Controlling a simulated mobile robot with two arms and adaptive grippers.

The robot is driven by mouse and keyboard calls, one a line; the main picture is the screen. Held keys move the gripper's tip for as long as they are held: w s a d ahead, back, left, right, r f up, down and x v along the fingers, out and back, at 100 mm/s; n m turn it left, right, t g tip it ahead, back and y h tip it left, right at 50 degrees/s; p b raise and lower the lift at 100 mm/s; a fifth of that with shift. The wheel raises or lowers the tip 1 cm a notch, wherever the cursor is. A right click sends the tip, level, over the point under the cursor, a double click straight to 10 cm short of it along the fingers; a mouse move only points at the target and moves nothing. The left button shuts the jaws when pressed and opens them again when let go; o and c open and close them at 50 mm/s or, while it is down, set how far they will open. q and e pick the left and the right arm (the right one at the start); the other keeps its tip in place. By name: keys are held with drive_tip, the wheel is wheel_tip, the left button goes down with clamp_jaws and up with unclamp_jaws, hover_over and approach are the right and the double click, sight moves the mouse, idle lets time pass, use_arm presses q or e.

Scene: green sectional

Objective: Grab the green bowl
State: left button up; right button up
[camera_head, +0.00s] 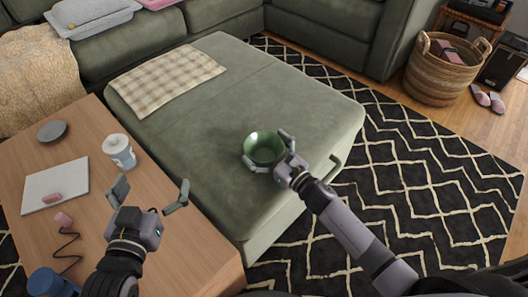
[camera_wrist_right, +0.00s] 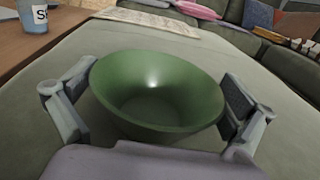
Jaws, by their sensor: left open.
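The green bowl (camera_head: 264,147) is over the front right part of the green ottoman (camera_head: 215,105), its open side up. My right gripper (camera_head: 268,152) has one finger on either side of the bowl. In the right wrist view the bowl (camera_wrist_right: 158,92) sits between the two finger pads, which press against its outer wall, and its rim looks slightly tilted. I cannot tell whether its base, which is hidden, touches the cushion. My left gripper (camera_head: 148,192) is open and empty above the wooden table (camera_head: 185,255).
A checked cloth (camera_head: 166,78) lies on the ottoman. A wicker basket (camera_head: 440,70) stands at right.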

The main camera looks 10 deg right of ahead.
drive_tip(key=c, duration=0.8)
drive_tip(key=shift+c, duration=0.4)
drive_tip(key=shift+r, duration=0.15)
